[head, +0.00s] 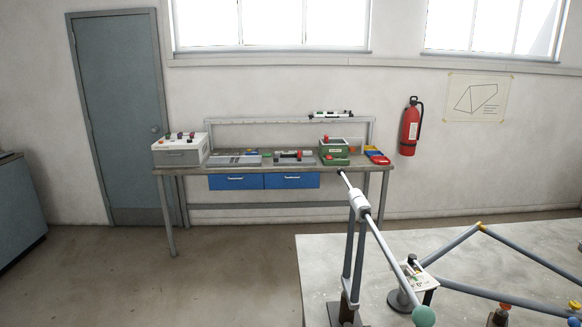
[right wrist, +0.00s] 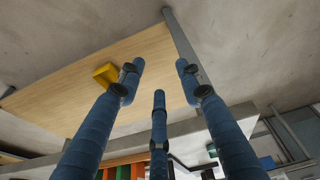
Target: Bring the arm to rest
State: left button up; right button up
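A jointed arm (head: 374,225) stands at the near table's left edge in the head view. Its light rod slants from a black tip at upper left, through a white collar (head: 359,200) on upright grey posts, down to a green round knob (head: 423,316) at lower right. A short stand with a white labelled piece (head: 418,281) is close beside the rod; I cannot tell whether they touch. My right gripper (right wrist: 158,83) shows in the right wrist view, its three blue fingers spread and nothing between them. My left gripper is in no view.
The grey table (head: 350,255) carries a frame of grey tubes (head: 527,263) with a yellow joint. A workbench (head: 290,168) with boxes and tools stands by the back wall. Floor between is clear. The right wrist view shows a wooden panel (right wrist: 150,62) and a yellow piece (right wrist: 105,74).

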jog(key=s+d+f+g+b, duration=0.1)
jog(key=s+f+b, duration=0.3)
jog(key=f, duration=1.3)
jog(key=s+f+g+b, duration=0.15)
jog(key=s+f, duration=0.55)
jog(key=f, duration=0.9)
jog(key=s+d+f+b, duration=0.1)
jog(key=s+d+f, duration=0.1)
jog(key=s+f, duration=0.6)
jog(key=shift+s+d+b, duration=0.15)
jog(key=shift+s+b, duration=0.2)
jog(key=shift+s, duration=0.45)
jog(key=shift+f, duration=0.1)
